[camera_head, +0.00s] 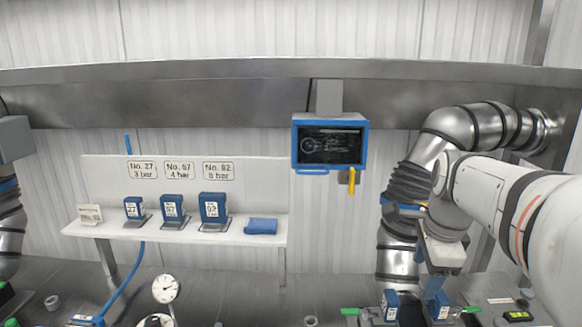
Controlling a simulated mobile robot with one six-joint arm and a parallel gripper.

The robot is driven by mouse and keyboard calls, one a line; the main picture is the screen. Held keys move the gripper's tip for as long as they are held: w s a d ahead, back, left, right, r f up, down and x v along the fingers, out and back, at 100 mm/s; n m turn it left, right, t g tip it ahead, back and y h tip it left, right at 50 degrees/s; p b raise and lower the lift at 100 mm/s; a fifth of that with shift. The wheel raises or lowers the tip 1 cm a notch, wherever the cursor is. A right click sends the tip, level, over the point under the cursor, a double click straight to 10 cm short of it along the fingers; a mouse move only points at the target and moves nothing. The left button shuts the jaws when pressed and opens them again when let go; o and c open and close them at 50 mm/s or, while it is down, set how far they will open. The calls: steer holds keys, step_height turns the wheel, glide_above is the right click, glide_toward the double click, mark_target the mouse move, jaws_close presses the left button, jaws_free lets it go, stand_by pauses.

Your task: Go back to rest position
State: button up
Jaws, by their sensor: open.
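My gripper (432,282) is at the end of my white arm, which comes in from the right edge. It points down at the lower right, above the bench and close to two blue labelled pieces, the left one (390,305) and the right one (440,308). Its fingertips are small and partly mixed with the blue behind them; I see nothing clearly held between them. Whether it touches either blue piece I cannot tell.
A white shelf (110,231) bears several blue labelled blocks and a flat blue piece (262,226). A screen (330,144) hangs at centre. A ribbed metal duct (470,122) stands behind my arm. A round gauge (166,289) stands lower left. The bench (255,296) is clear in the middle.

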steer(key=s+a+f+n+b, duration=0.1)
steer(key=s+a+f+n, duration=0.3)
steer(key=n, duration=0.6)
steer(key=s+a+f+n+b, duration=0.2)
steer(key=s+a+f+n, duration=0.3)
steer(key=s+f+n, duration=0.3)
steer(key=shift+a+f+n+t, duration=0.25)
steer(key=shift+n+t, duration=0.15)
steer(key=shift+n, duration=0.5)
